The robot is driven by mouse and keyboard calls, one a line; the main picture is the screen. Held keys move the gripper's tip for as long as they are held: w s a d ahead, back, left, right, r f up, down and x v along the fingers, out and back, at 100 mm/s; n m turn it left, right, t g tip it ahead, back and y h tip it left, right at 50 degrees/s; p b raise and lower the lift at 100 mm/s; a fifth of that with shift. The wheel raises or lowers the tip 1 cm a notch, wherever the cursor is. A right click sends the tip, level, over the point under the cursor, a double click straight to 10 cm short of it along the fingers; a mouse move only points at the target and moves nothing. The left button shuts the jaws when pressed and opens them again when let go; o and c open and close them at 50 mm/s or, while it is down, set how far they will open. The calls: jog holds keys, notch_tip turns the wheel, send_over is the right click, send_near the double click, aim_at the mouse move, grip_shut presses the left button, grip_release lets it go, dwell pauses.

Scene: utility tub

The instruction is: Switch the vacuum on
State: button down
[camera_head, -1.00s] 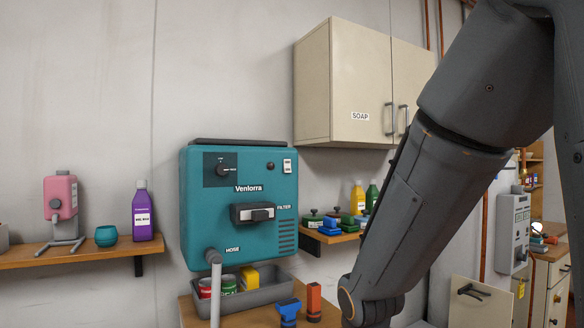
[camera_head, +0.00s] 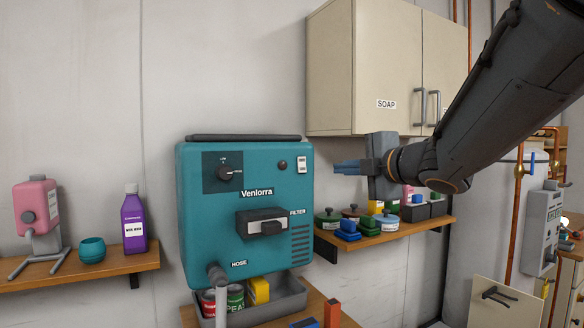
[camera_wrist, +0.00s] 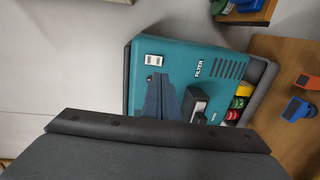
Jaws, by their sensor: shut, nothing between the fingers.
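The vacuum is a teal wall unit (camera_head: 212,235) marked "Venlorra", left of centre in the head view; it also shows in the wrist view (camera_wrist: 190,58). A white rocker switch (camera_head: 302,164) sits at its upper right corner and shows in the wrist view (camera_wrist: 153,59). A black dial (camera_head: 228,172) and a small dark round knob (camera_head: 282,165) are left of the switch. My gripper (camera_head: 336,168) is shut and empty, its blue-grey fingers pointing left toward the switch, apart from it in the head view. The fingers hide part of the front in the wrist view (camera_wrist: 160,98).
A SOAP cabinet (camera_head: 360,70) hangs just above my gripper. A shelf (camera_head: 390,235) with tins and blocks lies below it. A filter drawer (camera_head: 262,222) and hose stub (camera_head: 216,274) stick out from the unit. A grey tray (camera_head: 285,302) with cans is below.

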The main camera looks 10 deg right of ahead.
jog(key=shift+a, duration=0.2)
jog(key=p, duration=0.3)
send_near(303, 171)
jog(key=x, duration=0.6)
jog(key=shift+w+r, duration=0.1)
jog(key=shift+w, duration=0.2)
